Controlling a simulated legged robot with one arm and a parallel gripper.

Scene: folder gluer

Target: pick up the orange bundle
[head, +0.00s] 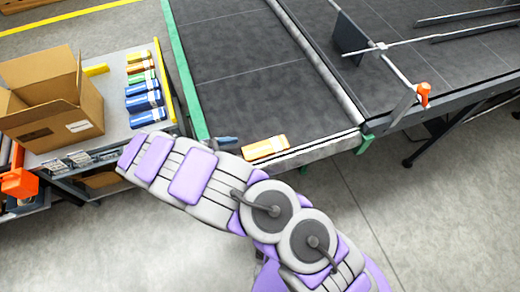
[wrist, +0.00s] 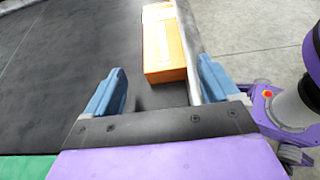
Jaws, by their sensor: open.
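The orange bundle (head: 265,147) lies on the dark conveyor bed (head: 245,95), close to its near edge rail. In the wrist view the orange bundle (wrist: 163,45) is a box-like block with a pale band, lying just beyond my gripper and toward its right finger. My gripper (wrist: 160,85) is open, with its two blue fingers apart and nothing between them. In the head view my purple and grey arm reaches left, and part of my gripper (head: 222,141) shows just left of the bundle. The rest of the gripper is hidden behind the arm.
A grey side table (head: 110,65) at the left holds an open cardboard box (head: 52,98) and a row of blue, green and orange bundles (head: 143,87). A green rail (head: 182,70) edges the conveyor. A metal rod with an orange knob (head: 423,92) stands at the right.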

